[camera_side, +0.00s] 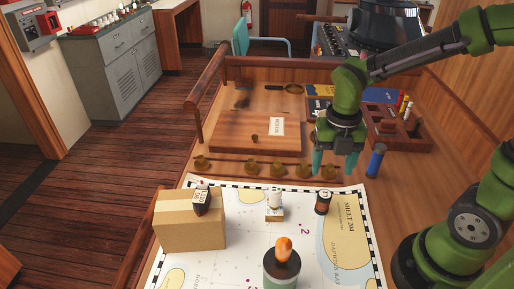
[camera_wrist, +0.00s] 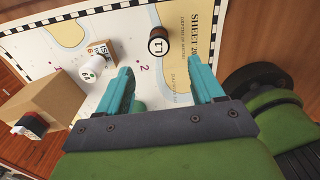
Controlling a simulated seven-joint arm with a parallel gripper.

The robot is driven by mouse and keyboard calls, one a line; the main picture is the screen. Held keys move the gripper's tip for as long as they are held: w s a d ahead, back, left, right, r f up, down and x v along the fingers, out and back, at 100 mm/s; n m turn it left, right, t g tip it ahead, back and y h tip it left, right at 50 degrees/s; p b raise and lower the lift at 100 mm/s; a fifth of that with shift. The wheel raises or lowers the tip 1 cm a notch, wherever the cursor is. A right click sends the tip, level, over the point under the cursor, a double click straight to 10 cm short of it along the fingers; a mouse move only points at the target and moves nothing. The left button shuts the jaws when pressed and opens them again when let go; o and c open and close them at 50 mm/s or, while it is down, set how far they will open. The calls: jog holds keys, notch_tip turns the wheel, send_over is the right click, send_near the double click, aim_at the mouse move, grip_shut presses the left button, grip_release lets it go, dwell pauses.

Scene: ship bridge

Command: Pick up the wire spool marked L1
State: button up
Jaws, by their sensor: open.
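The wire spool marked L1 (camera_wrist: 158,47) shows in the wrist view as a small dark brown piece with a pale top reading L1. It stands on the chart beyond the fingertips, roughly between them in the picture. In the side view a small dark spool (camera_side: 323,203) with a pale top stands on the right part of the chart, and looks like the same one. My gripper (camera_side: 334,166) is open and empty, pointing down, above the table behind the chart's far edge. Its two teal fingers also show in the wrist view (camera_wrist: 163,82). Nothing hides the spool.
A cardboard box (camera_side: 185,232) stands on the chart (camera_side: 240,235) at left, with a dark labelled block (camera_side: 202,202) on top. A white piece (camera_side: 275,201) and an orange-topped cylinder (camera_side: 283,268) stand mid-chart. A blue cylinder (camera_side: 375,160) stands right of my gripper. Several brass knobs line the table.

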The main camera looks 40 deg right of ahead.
aim_at(325, 194)
notch_tip(325, 194, down, 12)
jog(key=shift+a, duration=0.15)
jog(key=c, duration=1.1)
jog(key=shift+r, duration=0.1)
jog(key=shift+c, duration=0.2)
